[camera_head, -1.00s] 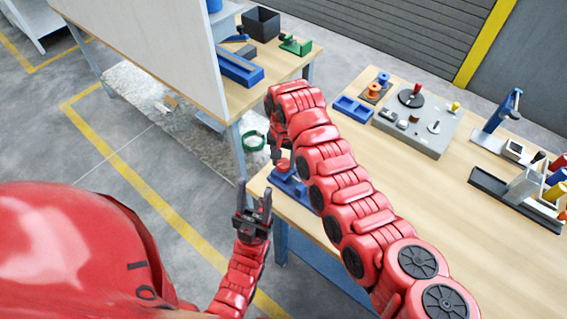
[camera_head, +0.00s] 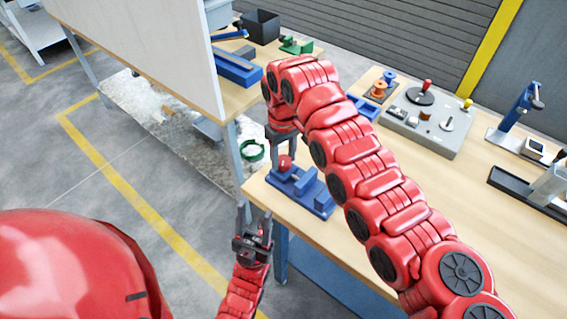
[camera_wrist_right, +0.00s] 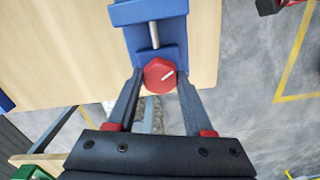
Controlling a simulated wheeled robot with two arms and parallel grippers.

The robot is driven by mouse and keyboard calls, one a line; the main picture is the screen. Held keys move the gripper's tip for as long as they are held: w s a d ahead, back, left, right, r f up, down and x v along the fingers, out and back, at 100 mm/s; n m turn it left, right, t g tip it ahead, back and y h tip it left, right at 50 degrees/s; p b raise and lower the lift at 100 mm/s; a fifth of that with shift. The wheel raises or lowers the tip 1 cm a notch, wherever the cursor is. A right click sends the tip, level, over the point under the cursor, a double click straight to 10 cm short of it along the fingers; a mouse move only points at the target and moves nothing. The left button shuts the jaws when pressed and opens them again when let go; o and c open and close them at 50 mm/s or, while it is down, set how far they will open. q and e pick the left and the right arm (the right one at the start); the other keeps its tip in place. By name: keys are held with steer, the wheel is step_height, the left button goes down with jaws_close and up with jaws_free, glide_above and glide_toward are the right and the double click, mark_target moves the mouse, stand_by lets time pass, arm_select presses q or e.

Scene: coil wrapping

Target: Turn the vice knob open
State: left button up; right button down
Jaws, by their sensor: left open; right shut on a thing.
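The blue vice (camera_head: 313,193) sits at the near left corner of the long wooden table, partly behind my right arm. Its red knob (camera_head: 284,163) faces the table's edge. In the right wrist view, the knob (camera_wrist_right: 160,74) is a red hexagon with a white mark, at the end of a metal screw leading into the blue vice body (camera_wrist_right: 150,12). My right gripper (camera_wrist_right: 158,80) is shut on the knob, one finger on each side. In the head view it reaches down over the knob. My left gripper (camera_head: 255,222) is open and empty, in front of the table corner.
The table (camera_head: 440,195) also holds a grey board (camera_head: 432,120) with several fittings, spools (camera_head: 378,90) and a blue stand (camera_head: 525,105). A second table (camera_head: 262,75) with a white panel (camera_head: 150,50) stands at the back left.

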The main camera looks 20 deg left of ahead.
steer(key=n+b, duration=0.2)
steer(key=n, duration=0.1)
steer(key=shift+f+n, duration=0.15)
steer(key=shift+n, duration=0.15)
steer(key=n+b, duration=0.1)
steer(key=n, duration=0.2)
steer(key=shift+n, duration=0.3)
steer(key=n, duration=0.3)
steer(key=shift+n+b, duration=0.3)
steer(key=shift+n, duration=0.1)
steer(key=n, duration=0.8)
steer(key=shift+r, duration=0.2)
steer(key=n, duration=0.3)
steer(key=shift+n, duration=0.4)
steer(key=n, duration=0.3)
steer(key=shift+n, duration=2.1)
